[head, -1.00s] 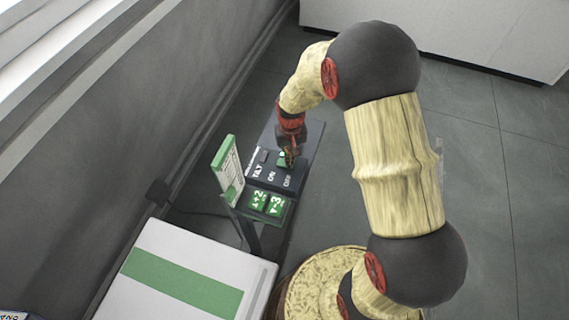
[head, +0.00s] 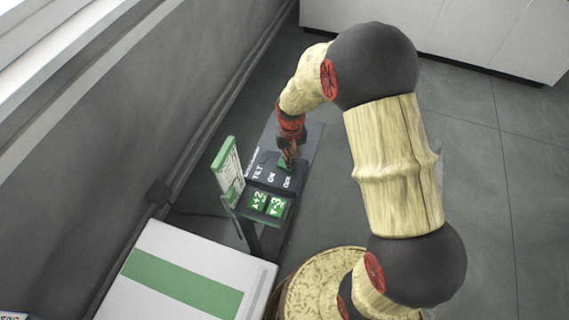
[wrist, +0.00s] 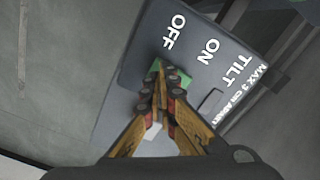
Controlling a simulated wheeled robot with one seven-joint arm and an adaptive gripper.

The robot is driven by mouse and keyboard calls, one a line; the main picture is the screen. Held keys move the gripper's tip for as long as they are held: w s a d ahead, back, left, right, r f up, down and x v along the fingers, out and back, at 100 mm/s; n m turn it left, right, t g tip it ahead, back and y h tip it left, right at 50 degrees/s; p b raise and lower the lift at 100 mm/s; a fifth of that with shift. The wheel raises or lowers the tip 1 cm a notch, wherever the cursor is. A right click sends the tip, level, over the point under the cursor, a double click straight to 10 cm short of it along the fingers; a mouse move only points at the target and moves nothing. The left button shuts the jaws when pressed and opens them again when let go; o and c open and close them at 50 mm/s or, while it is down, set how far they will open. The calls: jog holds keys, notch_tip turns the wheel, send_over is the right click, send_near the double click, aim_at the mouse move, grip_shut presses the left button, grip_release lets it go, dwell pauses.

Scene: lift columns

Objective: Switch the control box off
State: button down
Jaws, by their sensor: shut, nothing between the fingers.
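The control box (head: 262,183) is a dark panel on the lift column, labelled TILT, ON and OFF. It fills much of the wrist view (wrist: 140,50). A green switch (wrist: 155,68) sits near the ON and OFF labels, partly hidden by my fingers; a bit of it shows in the head view (head: 284,164). My gripper (wrist: 168,76) is shut and empty, pointing down with its fingertips over the green switch. I cannot tell whether they touch it. A dark switch (wrist: 209,103) sits by the TILT label.
A green and white card (head: 228,170) stands upright left of the box. Green tags (head: 267,205) marked +2 and -3 sit in front. A white cabinet top with a green stripe (head: 185,283) is nearer, and a grey wall (head: 110,120) is left. The floor at right is open.

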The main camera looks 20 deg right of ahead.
jog(key=shift+r+p, duration=2.1)
jog(key=shift+r, duration=1.05)
jog(key=shift+s, duration=0.1)
jog(key=s+r+t, duration=0.2)
jog(key=s+r, duration=0.5)
jog(key=r, duration=0.3)
jog(key=s+r+t, duration=0.1)
jog(key=s+r, duration=0.6)
jog(key=r, duration=0.3)
jog(key=s+r+n+t, duration=0.1)
jog(key=s+r+t, duration=0.1)
jog(key=s+r, duration=0.6)
notch_tip(320, 180, up, 3)
jog(key=shift+f+t, duration=0.1)
jog(key=shift+t, duration=0.2)
